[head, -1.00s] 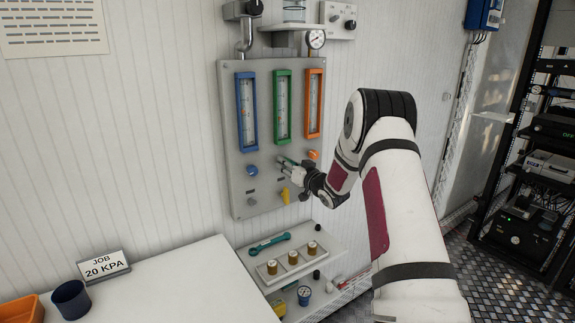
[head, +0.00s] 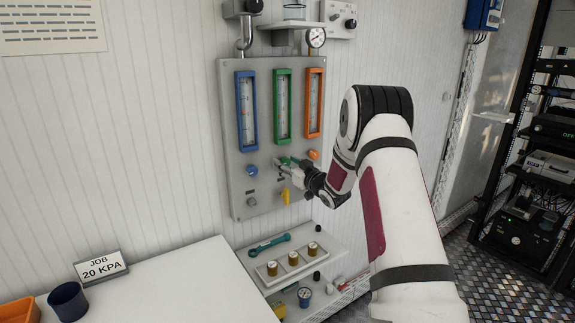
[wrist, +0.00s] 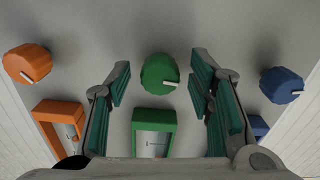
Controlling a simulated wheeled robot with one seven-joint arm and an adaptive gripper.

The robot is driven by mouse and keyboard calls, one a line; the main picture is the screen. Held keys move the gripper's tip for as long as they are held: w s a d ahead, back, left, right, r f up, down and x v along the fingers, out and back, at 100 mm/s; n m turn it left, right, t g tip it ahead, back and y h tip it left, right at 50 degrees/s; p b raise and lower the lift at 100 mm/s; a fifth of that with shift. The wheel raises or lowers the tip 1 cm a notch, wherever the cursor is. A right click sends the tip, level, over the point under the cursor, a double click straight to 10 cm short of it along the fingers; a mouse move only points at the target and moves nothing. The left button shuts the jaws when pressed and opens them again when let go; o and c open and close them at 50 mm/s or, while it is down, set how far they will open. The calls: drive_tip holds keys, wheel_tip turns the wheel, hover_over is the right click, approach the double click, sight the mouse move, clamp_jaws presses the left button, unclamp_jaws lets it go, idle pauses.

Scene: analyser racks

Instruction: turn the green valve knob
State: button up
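The green valve knob (wrist: 159,72) sits on the grey panel (head: 235,195) in the wrist view, with a white mark on its lower right side. My gripper (wrist: 160,88) is open, one finger on either side of the knob, with gaps on both sides. It points at the panel. In the head view my gripper (head: 281,164) is at the panel, below the green-framed gauge (head: 282,108), and largely covers the knob. I cannot tell how deep the fingertips reach around the knob.
An orange knob (wrist: 28,63) and a blue knob (wrist: 282,85) flank the green one. A shelf (head: 325,245) with brass-coloured parts stands underneath. A white table (head: 190,285) bears a "JOB 20 KPA" sign (head: 102,267).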

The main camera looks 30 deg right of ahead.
drive_tip(key=s, duration=1.2)
drive_tip(key=shift+d, duration=0.2)
idle(0.9)
drive_tip(key=w+b, duration=0.5)
drive_tip(key=b, duration=0.1)
drive_tip(key=w+b, duration=0.6)
drive_tip(key=shift+w+a+f, duration=0.1)
drive_tip(key=shift+w+a, duration=0.1)
drive_tip(key=shift+w, duration=0.1)
idle(0.4)
clamp_jaws()
